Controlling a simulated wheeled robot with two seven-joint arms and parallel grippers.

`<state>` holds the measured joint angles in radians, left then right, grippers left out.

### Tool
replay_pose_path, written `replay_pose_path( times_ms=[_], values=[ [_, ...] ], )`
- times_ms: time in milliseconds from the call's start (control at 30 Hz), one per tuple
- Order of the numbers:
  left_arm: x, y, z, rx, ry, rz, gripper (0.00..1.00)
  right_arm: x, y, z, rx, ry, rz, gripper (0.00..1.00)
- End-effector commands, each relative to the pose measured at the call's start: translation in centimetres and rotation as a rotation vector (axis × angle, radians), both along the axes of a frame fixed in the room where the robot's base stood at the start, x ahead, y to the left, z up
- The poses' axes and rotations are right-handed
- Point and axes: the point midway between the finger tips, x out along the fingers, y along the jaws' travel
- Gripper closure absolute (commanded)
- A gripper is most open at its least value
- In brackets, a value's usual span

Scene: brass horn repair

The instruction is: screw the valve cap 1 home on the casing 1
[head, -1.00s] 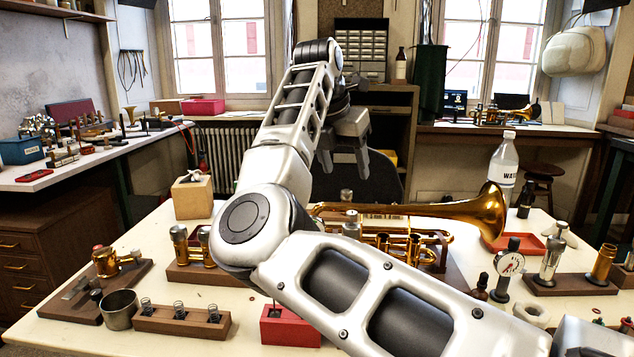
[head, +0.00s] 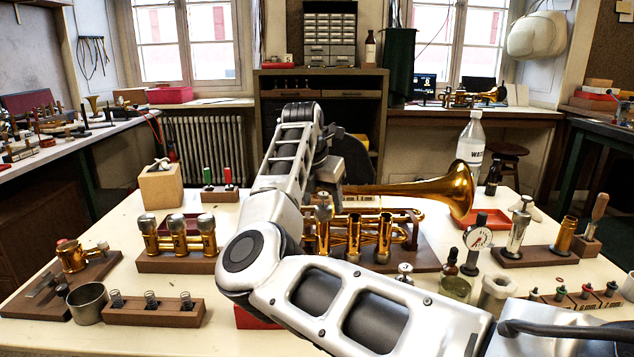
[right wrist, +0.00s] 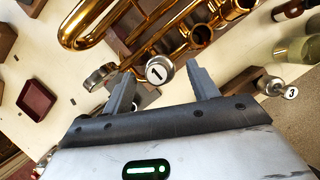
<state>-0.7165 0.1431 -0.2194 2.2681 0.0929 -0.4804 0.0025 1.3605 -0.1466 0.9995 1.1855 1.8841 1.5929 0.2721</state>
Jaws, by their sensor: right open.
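The brass trumpet (head: 420,200) lies across a wooden holder in the middle of the bench, bell to the right. Its casings stand upright; casing 1 (head: 324,236) is the leftmost. Valve cap 1 (right wrist: 160,70), a silver disc marked 1, shows in the right wrist view. In the head view the silver cap (head: 323,206) appears on top of casing 1; how far it is threaded I cannot tell. My right gripper (right wrist: 160,78) is open, its fingers on either side of cap 1 with gaps showing. My left gripper is not in view.
Cap 3 (right wrist: 290,93) stands right of the gripper in the wrist view. A wooden block with several brass cylinders (head: 178,262), a spring rack (head: 153,312) and a metal cup (head: 87,303) are at left. A dial gauge (head: 478,238) and a bottle (head: 470,145) stand at right.

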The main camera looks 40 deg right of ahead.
Motion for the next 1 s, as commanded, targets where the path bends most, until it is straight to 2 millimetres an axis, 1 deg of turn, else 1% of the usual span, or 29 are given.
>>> replay_pose_path(
  times_ms=[33,167,467,500,567,600,633,700,733,767,800,933,1000],
  values=[
    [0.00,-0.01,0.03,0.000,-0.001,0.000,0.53,0.05,-0.19,-0.47,0.001,0.001,0.000,0.41],
    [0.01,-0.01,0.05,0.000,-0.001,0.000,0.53,0.17,-0.42,-1.13,0.001,0.000,0.000,0.41],
    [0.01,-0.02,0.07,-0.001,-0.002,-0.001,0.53,0.19,-0.48,-1.26,0.000,0.000,-0.001,0.41],
    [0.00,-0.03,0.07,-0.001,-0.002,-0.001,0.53,0.19,-0.48,-1.25,0.000,0.000,-0.001,0.52],
    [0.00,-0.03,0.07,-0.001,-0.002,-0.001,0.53,0.19,-0.48,-1.24,0.000,0.000,-0.001,0.69],
    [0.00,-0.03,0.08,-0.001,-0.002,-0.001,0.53,0.19,-0.47,-1.23,0.000,0.000,-0.001,0.80],
    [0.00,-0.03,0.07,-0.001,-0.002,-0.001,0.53,0.19,-0.47,-1.23,0.000,0.000,-0.001,0.88],
    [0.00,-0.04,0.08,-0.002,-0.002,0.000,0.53,0.19,-0.47,-1.22,0.000,0.000,-0.001,0.88],
    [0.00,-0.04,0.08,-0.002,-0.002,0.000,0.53,0.19,-0.47,-1.22,0.000,0.000,-0.001,0.75],
    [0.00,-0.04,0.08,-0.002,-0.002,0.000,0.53,0.19,-0.47,-1.22,0.000,0.000,-0.001,0.83],
    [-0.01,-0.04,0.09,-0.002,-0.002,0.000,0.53,0.19,-0.46,-1.21,0.000,0.000,-0.001,0.94],
    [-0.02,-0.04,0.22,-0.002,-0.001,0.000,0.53,0.21,-0.45,-1.14,0.001,0.000,-0.014,0.94],
    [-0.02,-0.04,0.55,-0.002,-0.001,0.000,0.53,0.24,-0.46,-1.01,0.001,0.001,-0.056,0.94]
  ],
)
